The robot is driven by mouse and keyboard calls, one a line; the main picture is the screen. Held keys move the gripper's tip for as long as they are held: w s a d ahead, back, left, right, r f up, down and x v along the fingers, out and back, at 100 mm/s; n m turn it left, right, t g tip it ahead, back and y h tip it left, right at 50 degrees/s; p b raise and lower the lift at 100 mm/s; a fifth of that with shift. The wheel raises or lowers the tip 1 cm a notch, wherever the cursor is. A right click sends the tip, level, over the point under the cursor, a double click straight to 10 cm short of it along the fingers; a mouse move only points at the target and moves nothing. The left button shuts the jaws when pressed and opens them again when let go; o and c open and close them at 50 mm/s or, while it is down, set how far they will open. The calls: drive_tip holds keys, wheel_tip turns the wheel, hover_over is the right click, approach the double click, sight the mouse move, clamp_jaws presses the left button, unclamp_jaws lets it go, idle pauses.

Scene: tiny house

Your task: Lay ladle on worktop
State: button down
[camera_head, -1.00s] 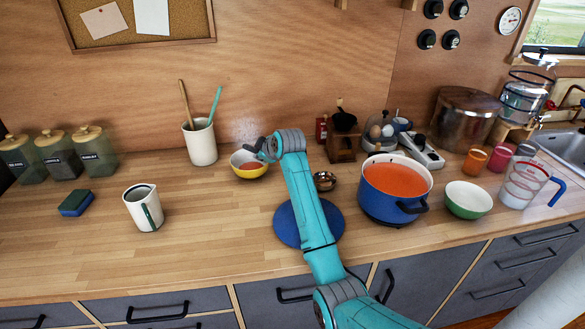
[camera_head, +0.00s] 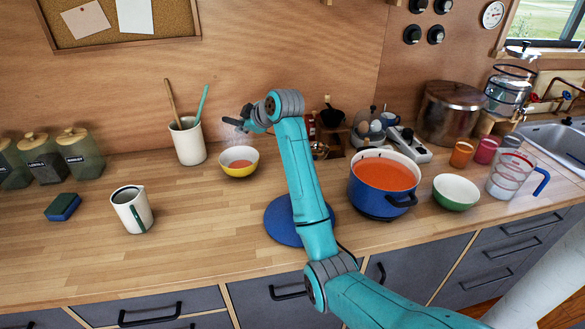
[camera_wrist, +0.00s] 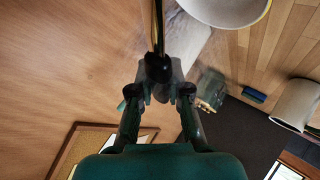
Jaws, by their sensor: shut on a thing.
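My gripper (camera_head: 240,122) is raised above the yellow bowl (camera_head: 239,161), near the back wall, and points left. It is shut on the ladle, whose dark handle (camera_wrist: 157,35) stands between the fingers (camera_wrist: 160,92) in the wrist view. The ladle appears held above the wooden worktop (camera_head: 190,220).
The blue pot (camera_head: 375,200) of orange soup stands right of my arm. A blue round mat (camera_head: 283,228) lies partly behind the arm. The utensil crock (camera_head: 189,143), pitcher (camera_head: 131,212) and sponge (camera_head: 62,207) are left. The worktop's front left is bare.

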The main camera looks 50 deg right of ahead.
drive_tip(key=shift+s+a+f, duration=0.1)
drive_tip(key=shift+f, duration=2.35)
drive_tip(key=shift+s+a+f, duration=0.1)
drive_tip(key=shift+f, duration=2.45)
drive_tip(key=c, duration=1.1)
unclamp_jaws()
drive_tip(key=shift+c, duration=0.2)
drive_tip(key=shift+w, duration=0.1)
drive_tip(key=v, duration=1.2)
drive_tip(key=shift+d, duration=0.1)
